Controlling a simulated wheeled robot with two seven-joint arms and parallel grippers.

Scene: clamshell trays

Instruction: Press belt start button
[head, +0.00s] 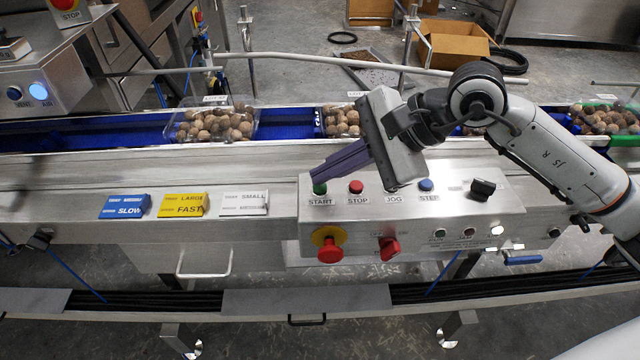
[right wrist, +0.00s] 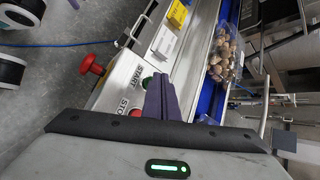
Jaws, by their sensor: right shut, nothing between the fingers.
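The green START button (head: 320,188) is at the left end of the top face of the metal control box (head: 460,200). My right gripper (head: 316,178) is shut and empty, its purple fingertips right at the START button and overlapping its upper edge. I cannot tell if they touch it. In the right wrist view, the green button (right wrist: 147,83) shows beside the purple fingers (right wrist: 160,98), next to the START label. The red STOP button (head: 356,187) sits just right of START. My left gripper is not in view.
A blue JOG-side button (head: 426,185) and a black switch (head: 482,188) are on the box top. A red emergency knob (head: 330,250) juts from its front. Clear trays of brown round items (head: 212,124) stand on the blue belt (head: 290,120) behind. Blue, yellow and white cards lie left.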

